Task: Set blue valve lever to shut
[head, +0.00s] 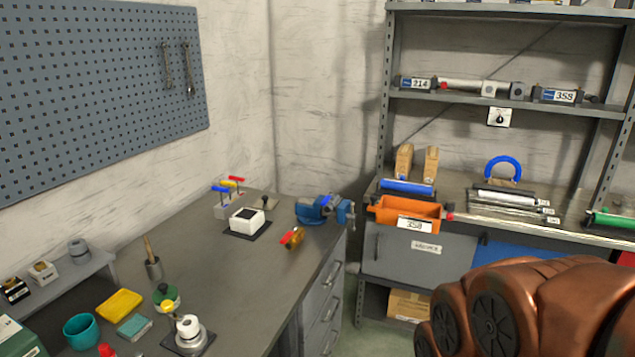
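A small blue lever (221,188) sits on top of a grey valve block (223,211) toward the back of the workbench, near the wall. My copper-coloured arm (540,305) fills the lower right, well away from the bench. My gripper is not in view.
A white box (246,221) on a dark pad, a brass valve with a red handle (292,238) and a blue vise (313,210) stand right of the lever. The bench middle is clear.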

